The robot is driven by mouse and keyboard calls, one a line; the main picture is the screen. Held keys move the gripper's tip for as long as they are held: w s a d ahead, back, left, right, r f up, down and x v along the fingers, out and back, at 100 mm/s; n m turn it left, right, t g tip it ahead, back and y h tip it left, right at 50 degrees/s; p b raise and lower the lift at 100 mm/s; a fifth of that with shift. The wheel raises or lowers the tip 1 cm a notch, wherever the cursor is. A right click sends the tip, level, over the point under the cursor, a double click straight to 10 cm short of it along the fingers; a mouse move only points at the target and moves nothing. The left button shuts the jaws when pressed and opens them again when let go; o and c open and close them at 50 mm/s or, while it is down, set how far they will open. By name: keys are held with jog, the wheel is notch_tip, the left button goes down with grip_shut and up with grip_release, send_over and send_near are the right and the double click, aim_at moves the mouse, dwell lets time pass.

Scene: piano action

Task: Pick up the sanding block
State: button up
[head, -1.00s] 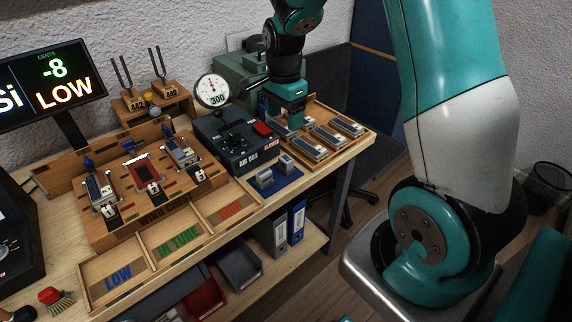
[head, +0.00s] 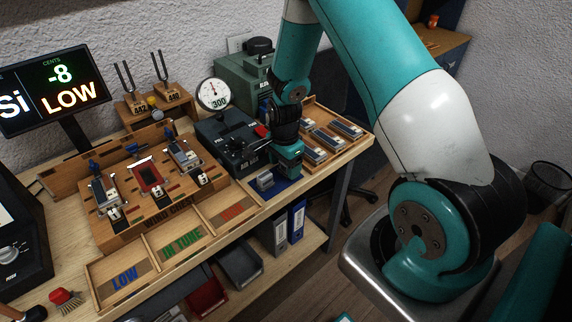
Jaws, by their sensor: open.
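A small grey block (head: 265,181) stands on the blue mat (head: 283,189) at the front right of the bench. I cannot tell for sure whether it is the sanding block. My gripper (head: 288,173) is open and points down over the right part of the mat, just right of this block. It hides the spot where a second small block showed earlier. I cannot tell whether the jaws are around that one.
The air box (head: 232,143) with its gauge (head: 213,94) stands just left of my gripper. A wooden tray (head: 359,145) with several metal pieces lies to the right. The wind chest (head: 150,196) and labelled compartments (head: 125,275) fill the left. A red brush (head: 65,297) lies front left.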

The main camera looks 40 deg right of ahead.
jog(key=c, duration=1.1)
notch_tip(320, 180, up, 20)
jog(key=b, duration=0.2)
